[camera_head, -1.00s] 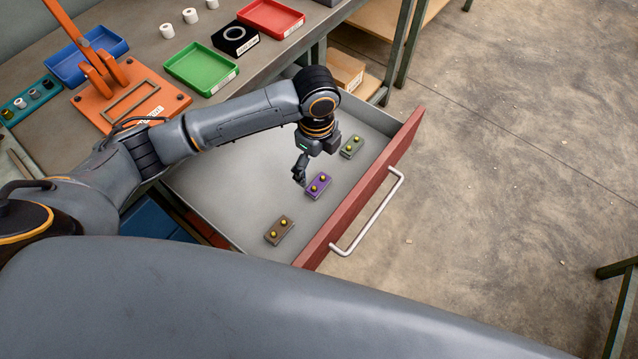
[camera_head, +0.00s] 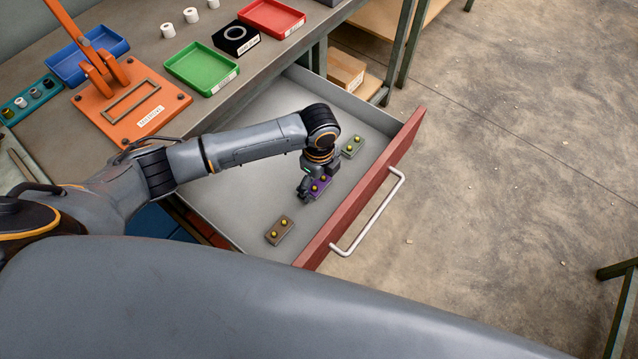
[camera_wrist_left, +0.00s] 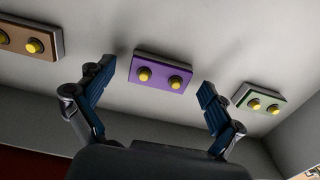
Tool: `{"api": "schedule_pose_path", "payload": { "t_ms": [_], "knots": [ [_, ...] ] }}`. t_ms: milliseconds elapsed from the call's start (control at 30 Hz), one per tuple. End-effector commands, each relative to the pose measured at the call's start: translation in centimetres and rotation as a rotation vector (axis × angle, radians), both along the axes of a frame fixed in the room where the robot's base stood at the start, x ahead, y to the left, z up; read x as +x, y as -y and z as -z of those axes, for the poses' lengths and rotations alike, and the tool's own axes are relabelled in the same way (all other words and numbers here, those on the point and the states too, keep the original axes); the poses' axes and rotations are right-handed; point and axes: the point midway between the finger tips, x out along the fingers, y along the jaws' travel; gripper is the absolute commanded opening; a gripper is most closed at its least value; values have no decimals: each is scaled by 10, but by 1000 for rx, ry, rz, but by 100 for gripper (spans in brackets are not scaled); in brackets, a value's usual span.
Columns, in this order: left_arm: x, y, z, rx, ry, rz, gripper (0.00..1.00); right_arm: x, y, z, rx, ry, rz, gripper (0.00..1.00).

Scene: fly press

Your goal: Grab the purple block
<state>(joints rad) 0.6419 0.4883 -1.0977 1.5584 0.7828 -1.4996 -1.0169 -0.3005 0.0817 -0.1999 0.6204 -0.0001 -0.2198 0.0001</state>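The purple block (camera_head: 321,187) has two yellow knobs and lies in the open drawer (camera_head: 228,208) between two similar blocks. My left gripper (camera_head: 307,188) is low in the drawer, right at the purple block, and covers part of it in the head view. In the left wrist view the left gripper (camera_wrist_left: 156,92) is open, with its two fingers apart. The purple block (camera_wrist_left: 161,72) shows just beyond and between the fingertips, and no finger visibly touches it. My right gripper is not in view.
A brown block (camera_head: 279,230) and a green block (camera_head: 352,147) lie in the drawer on either side. The red drawer front (camera_head: 365,190) with its pale handle (camera_head: 370,215) borders it. The workbench holds a green tray (camera_head: 201,68) and an orange press (camera_head: 130,100).

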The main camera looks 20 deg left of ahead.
Motion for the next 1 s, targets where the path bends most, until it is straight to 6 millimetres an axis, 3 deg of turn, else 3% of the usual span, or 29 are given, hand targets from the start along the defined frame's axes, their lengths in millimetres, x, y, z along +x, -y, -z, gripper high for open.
{"api": "schedule_pose_path", "payload": {
  "t_ms": [33,300,633,1000],
  "knots": [
    [0,0,0,0,0,0,84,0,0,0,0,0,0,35],
    [0,0,0,0,-1,0,31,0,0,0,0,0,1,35],
    [0,0,-8,0,1,0,31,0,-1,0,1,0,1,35],
    [1,0,-78,-1,3,1,31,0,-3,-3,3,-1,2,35]
  ]
}}
